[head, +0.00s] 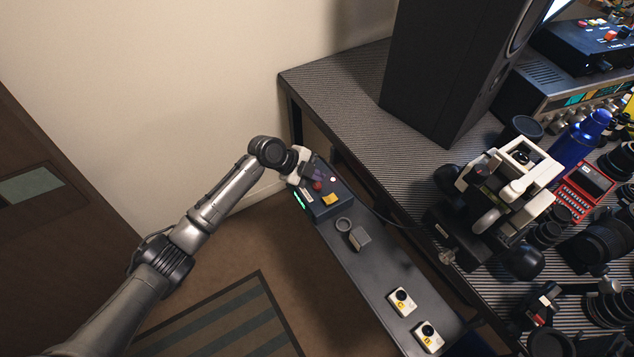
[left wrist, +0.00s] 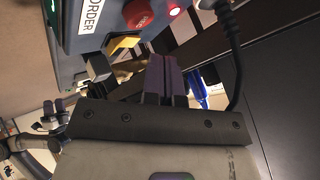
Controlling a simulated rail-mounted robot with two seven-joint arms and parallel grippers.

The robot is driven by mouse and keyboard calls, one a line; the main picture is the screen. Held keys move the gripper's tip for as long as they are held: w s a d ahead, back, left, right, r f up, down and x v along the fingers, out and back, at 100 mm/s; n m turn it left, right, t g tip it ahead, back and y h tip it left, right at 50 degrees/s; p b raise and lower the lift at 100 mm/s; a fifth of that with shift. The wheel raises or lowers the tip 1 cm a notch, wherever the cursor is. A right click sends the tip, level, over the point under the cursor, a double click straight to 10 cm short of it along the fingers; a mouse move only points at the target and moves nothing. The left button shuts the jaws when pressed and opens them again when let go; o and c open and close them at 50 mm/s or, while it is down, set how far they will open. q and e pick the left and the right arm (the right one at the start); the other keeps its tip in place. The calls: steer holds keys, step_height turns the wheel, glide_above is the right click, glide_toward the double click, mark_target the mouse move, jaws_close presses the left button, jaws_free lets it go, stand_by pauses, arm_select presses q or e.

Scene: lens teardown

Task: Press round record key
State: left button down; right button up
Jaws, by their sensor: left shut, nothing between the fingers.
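The recorder box (head: 326,208) sits at the far end of the narrow dark shelf. Its round red record key (head: 317,186) stands up from the top face beside a yellow key (head: 331,199). In the left wrist view the red key (left wrist: 138,14) shows at the top, with the yellow key (left wrist: 122,43) below it and a lit red lamp (left wrist: 175,10) to its right. My left gripper (head: 314,171) is shut and empty over the box's far end, close to the red key. Its closed fingers (left wrist: 166,76) point toward the box; I cannot tell if they touch it.
The shelf (head: 365,265) also holds a grey item (head: 359,239) and two small white boxes (head: 402,301) nearer me. A large black speaker (head: 440,65) and crowded camera gear stand on the striped bench to the right. A cable (left wrist: 234,60) passes beside my left fingers.

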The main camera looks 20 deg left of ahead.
mark_target(317, 186)
arm_select(q)
step_height(317, 186, up, 5)
steer(key=p, duration=0.3)
stand_by(0.6)
